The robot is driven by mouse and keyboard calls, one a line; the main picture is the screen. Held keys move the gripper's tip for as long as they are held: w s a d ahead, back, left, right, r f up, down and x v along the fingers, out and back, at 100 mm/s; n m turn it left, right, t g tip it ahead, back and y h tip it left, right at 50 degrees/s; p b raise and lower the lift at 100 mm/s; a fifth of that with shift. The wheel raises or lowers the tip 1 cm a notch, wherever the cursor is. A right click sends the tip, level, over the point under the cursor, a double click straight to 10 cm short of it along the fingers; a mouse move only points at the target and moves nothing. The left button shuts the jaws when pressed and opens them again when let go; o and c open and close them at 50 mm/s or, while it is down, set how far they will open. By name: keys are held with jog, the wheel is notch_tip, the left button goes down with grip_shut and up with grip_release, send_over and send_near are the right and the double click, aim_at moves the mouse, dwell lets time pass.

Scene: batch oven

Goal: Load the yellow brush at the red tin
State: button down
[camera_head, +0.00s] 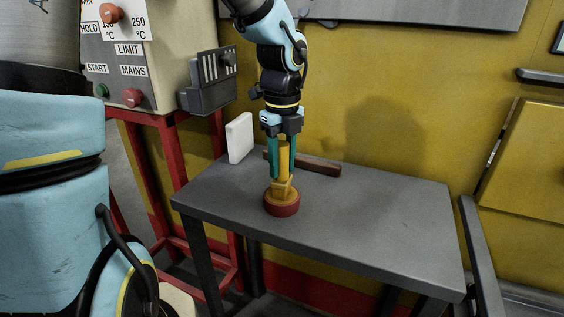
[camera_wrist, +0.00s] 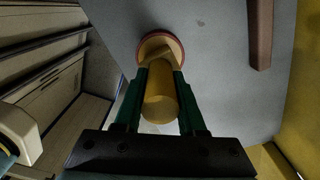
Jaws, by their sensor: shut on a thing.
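The yellow brush (camera_head: 284,157) is held upright between the green fingers of my gripper (camera_head: 282,167), which points straight down. Its handle also shows in the wrist view (camera_wrist: 161,99), between the fingers (camera_wrist: 160,108). The red tin (camera_head: 282,207) stands on the grey table near its front edge. The brush's lower end is at the tin's opening, directly above or just inside it; I cannot tell how deep. In the wrist view the red rim of the tin (camera_wrist: 146,38) rings the brush's far end.
A dark brown bar (camera_head: 318,166) lies on the grey table (camera_head: 384,211) behind the tin. A white block (camera_head: 239,138) stands upright at the table's back left corner. The right side of the table is clear. A control panel on a red frame stands left.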

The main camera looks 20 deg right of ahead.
aim_at(282, 144)
jog(key=shift+f, duration=0.1)
notch_tip(282, 144, up, 7)
jog(key=p, duration=0.8)
dwell(0.8)
